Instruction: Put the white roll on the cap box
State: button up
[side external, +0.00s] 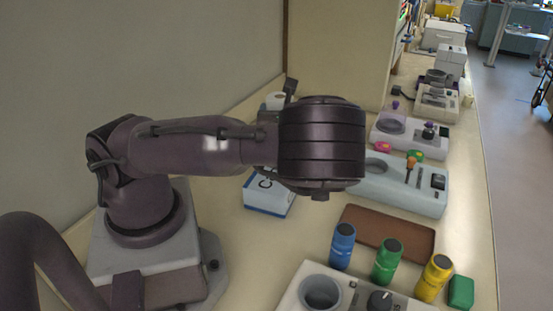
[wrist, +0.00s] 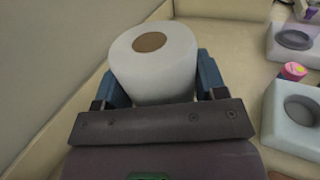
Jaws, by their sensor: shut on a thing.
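The white roll (wrist: 160,78) is upright in the wrist view, with its brown core facing up. My gripper (wrist: 162,84) is shut on it, with a blue finger on each side. In the side view my wrist hides the gripper. The box is not seen in the wrist view.
A pale blue device (side external: 400,190) and a brown tray (side external: 390,233) lie right of the box. Blue (side external: 342,247), green (side external: 387,260) and yellow (side external: 434,279) bottles stand in front. A pink-lidded jar (wrist: 293,71) is right of the roll.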

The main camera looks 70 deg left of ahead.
notch_tip(320, 180, down, 7)
jog(key=shift+r, duration=0.2)
dwell(0.3)
jog(key=shift+f, duration=0.15)
jog(key=o, duration=1.1)
jog(key=shift+c, duration=0.2)
